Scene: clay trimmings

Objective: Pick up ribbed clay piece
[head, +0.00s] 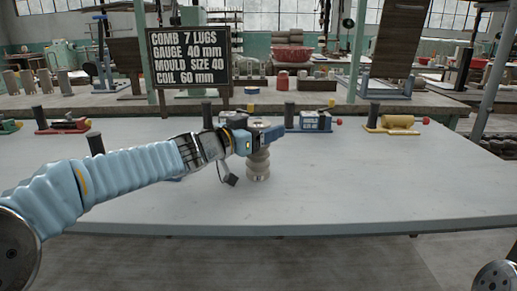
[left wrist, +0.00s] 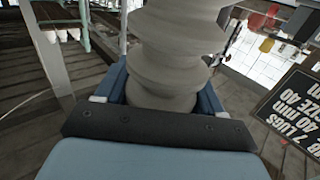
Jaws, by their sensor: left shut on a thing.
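The ribbed clay piece (head: 258,168) is a grey-beige upright column with stacked bulges, near the middle of the pale table in the head view. My left gripper (head: 258,138) reaches in from the left and is shut on its upper part. Part of the piece shows below the jaws and a pale top shows above them. I cannot tell whether its base touches the table. In the left wrist view the clay piece (left wrist: 178,55) stands between the blue fingers of the left gripper (left wrist: 160,92). My right gripper is not in view.
The pale table (head: 380,190) is clear at the front and right. Along its back edge stand a red device (head: 65,125), a blue device (head: 313,121) and a yellow one (head: 397,121). A black sign (head: 190,57) reads comb 7 lugs, gauge 40 mm, mould size 40, coil 60 mm.

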